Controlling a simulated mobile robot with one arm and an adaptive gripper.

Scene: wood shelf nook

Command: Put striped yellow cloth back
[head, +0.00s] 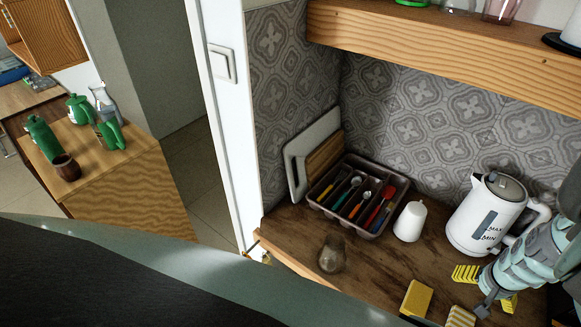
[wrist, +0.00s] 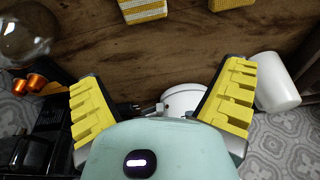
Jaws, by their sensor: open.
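The striped yellow cloth (head: 460,317) lies on the wooden counter at the bottom edge of the head view, partly cut off. In the wrist view, the striped cloth (wrist: 142,10) is a folded yellow-and-white block at the top edge, beyond my fingertips. A plain yellow block (head: 416,299) lies beside it and shows in the wrist view (wrist: 230,4). My gripper (head: 487,288) is open and empty in front of the kettle, apart from the cloth. In the wrist view my gripper (wrist: 163,80) shows its yellow finger pads spread wide.
A white kettle (head: 478,220) stands close behind my gripper. A white cup (head: 410,221), a cutlery tray (head: 375,226) and a glass (head: 332,254) stand further left. A wooden shelf (head: 445,45) hangs above. Bare counter lies between the glass and yellow block.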

